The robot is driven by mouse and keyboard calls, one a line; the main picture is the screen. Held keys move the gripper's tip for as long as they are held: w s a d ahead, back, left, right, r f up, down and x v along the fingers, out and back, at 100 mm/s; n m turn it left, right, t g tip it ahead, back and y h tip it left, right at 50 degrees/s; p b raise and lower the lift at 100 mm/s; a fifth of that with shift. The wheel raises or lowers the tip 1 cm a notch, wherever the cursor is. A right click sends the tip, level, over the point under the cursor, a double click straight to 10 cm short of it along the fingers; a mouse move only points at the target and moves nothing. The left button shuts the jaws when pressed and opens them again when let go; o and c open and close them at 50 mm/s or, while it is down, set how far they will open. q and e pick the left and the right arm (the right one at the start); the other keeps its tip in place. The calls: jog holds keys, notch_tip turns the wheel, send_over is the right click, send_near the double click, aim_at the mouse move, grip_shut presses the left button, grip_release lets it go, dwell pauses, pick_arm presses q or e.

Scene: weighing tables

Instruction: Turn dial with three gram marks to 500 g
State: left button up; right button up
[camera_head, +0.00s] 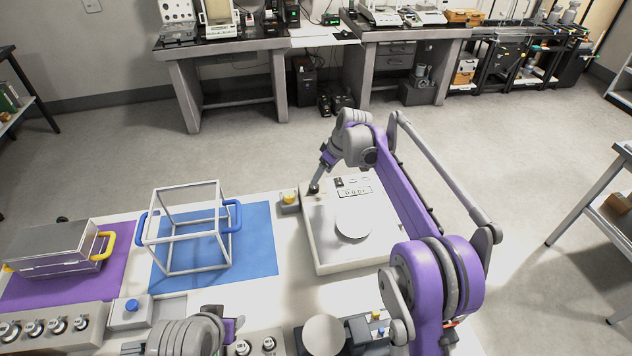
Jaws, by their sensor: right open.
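A white weighing scale (378,247) with a round pan (353,223) stands right of the middle. On its far side are a small dark block (338,182) and a label strip (355,192) with small marks too fine to read. My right gripper (315,186) reaches down to the scale's far left corner, over a small dark round part there. The gripper is open; whether it touches that part, and whether that is the dial, I cannot tell. My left gripper (234,327) is low at the front, near a row of knobs; its fingers are not clear.
A white frame cube with blue handles (182,243) stands on a blue mat (262,262). A metal box (45,250) sits on a purple mat (117,275). A yellow button box (289,201) is just left of the scale. Knob panels (50,328) line the front.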

aim_at(316, 187)
jog(key=x, duration=0.8)
jog(key=shift+w+d, duration=0.1)
jog(key=shift+w, duration=0.05)
jog(key=shift+r, duration=0.1)
grip_shut()
